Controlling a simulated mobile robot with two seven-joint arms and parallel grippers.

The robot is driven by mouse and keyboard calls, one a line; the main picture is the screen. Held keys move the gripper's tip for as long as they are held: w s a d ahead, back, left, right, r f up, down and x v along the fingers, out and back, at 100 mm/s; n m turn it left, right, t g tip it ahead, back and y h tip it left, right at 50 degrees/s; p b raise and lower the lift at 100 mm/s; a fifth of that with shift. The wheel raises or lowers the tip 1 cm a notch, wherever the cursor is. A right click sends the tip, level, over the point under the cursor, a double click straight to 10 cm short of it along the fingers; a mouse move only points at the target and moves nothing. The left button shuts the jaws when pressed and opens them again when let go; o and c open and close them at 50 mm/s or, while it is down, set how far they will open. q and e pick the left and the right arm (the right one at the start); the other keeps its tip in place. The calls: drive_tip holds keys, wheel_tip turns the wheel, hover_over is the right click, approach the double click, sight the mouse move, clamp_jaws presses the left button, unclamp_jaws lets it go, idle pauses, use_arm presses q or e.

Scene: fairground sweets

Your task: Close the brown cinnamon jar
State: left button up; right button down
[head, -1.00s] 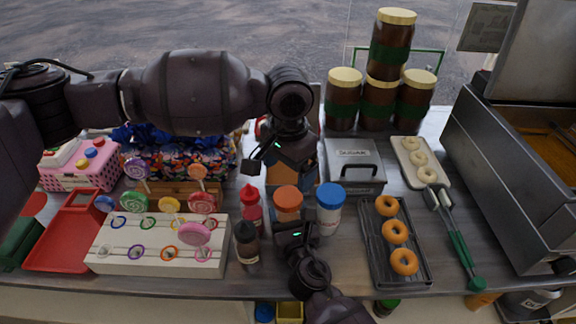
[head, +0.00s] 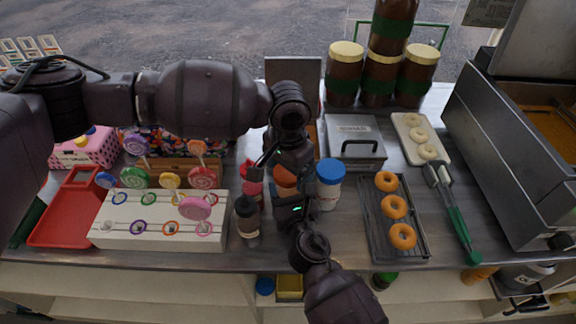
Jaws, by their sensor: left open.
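A jar with an orange-brown top (head: 285,178), likely the cinnamon jar, stands near the front of the counter between a red squeeze bottle and a blue-lidded jar. Most of it is hidden by my grippers, and I cannot tell how its lid sits. My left gripper (head: 275,165) is open, pointing down just above the jar top. My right gripper (head: 288,207) comes up from the front edge and is at the jar's front side. Its fingers are hidden, so I cannot tell whether they grip the jar.
A blue-lidded jar (head: 330,183) is close on the right. A red bottle (head: 252,180) and a dark bottle (head: 247,216) stand close on the left. A white lollipop stand (head: 155,240) is further left. A doughnut rack (head: 378,235) and a sugar box (head: 355,140) are to the right.

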use_arm(q)
drive_tip(key=c, duration=0.9)
drive_tip(key=m, duration=0.4)
drive_tip(key=shift+c, duration=0.2)
drive_tip(key=m, duration=0.4)
drive_tip(key=shift+m, duration=0.3)
drive_tip(key=o, duration=1.1)
wheel_tip(320, 180, up, 12)
